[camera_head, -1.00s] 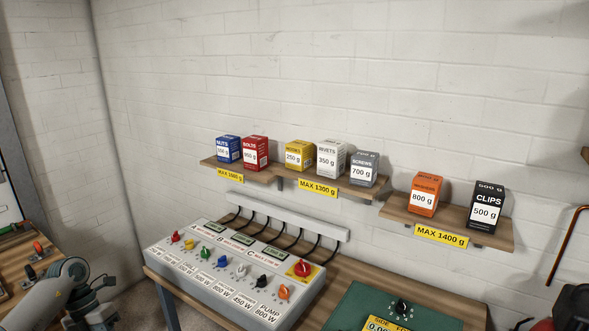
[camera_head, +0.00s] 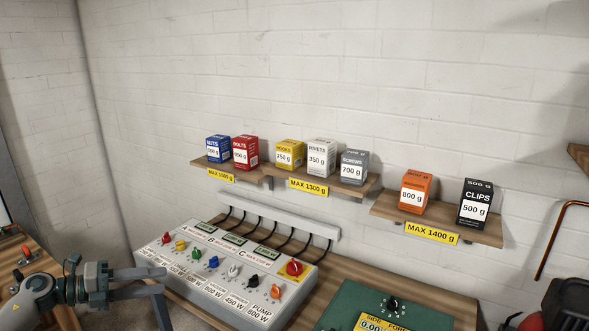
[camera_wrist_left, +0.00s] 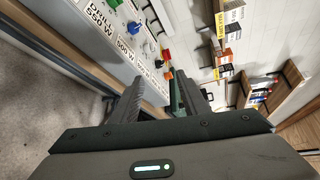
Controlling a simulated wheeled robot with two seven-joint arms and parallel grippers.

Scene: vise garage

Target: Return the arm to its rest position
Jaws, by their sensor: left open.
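My left arm comes in at the lower left of the head view. Its grey gripper (camera_head: 160,281) is open and empty, with its fingers pointing right, at the left front side of the grey switch panel in the picture. Whether a finger touches the panel I cannot tell. In the left wrist view the two dark fingers (camera_wrist_left: 162,88) stand apart with nothing held between them, and the panel lies beyond them. My right gripper does not show.
The switch panel (camera_head: 165,268) with coloured knobs stands on a wooden bench (camera_head: 340,283). A green device (camera_head: 350,300) stands to its right. Wall shelves (camera_head: 400,213) hold several labelled boxes. A red and black object (camera_head: 565,303) is at the lower right. Free air lies above the bench.

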